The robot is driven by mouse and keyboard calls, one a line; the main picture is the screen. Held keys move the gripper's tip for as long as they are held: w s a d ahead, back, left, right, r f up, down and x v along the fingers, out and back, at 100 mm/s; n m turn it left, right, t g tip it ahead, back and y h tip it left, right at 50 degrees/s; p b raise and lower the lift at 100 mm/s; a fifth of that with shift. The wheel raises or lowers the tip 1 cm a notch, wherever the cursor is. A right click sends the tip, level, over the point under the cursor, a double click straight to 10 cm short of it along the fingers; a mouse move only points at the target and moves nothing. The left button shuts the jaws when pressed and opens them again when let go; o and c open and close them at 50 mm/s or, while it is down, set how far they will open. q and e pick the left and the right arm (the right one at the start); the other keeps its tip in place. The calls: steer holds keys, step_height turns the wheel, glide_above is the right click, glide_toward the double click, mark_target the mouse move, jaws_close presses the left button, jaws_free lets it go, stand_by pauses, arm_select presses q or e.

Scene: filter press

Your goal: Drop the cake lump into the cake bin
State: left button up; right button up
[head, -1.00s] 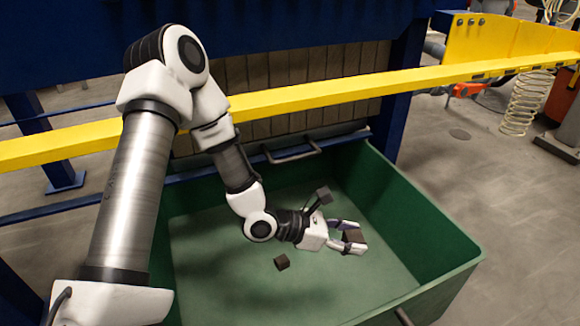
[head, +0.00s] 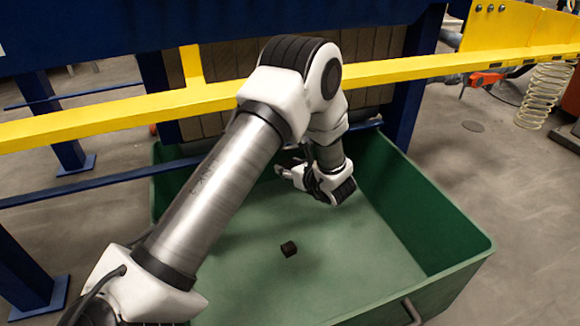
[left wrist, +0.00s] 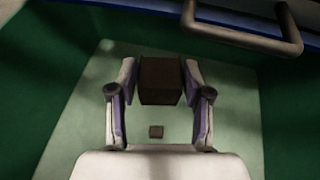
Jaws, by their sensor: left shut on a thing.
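The green cake bin (head: 440,235) stands below the press, and its far rim shows in the left wrist view. My left gripper (head: 283,171) is over the inside of the bin, toward its back, pointing left in the head view. In the left wrist view my left gripper (left wrist: 160,85) is shut on a dark brown cake lump (left wrist: 160,80), held between both fingers. In the head view the held lump is hidden or too small to make out. My right gripper is not seen.
A yellow rail (head: 400,72) crosses above the bin, behind my left arm. Blue press frame posts (head: 408,110) stand behind. A bin handle (left wrist: 240,32) is near the gripper. A coiled hose (head: 540,98) hangs at the right. The bin floor is otherwise clear.

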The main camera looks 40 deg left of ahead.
arm_select(q)
step_height(320, 180, down, 6)
steer(key=b, duration=0.2)
steer(key=shift+r+b, duration=0.1)
steer(key=shift+b, duration=0.25)
steer(key=o, duration=1.3)
steer(key=shift+d, duration=0.1)
steer(key=v, duration=1.2)
steer(key=shift+r, duration=0.1)
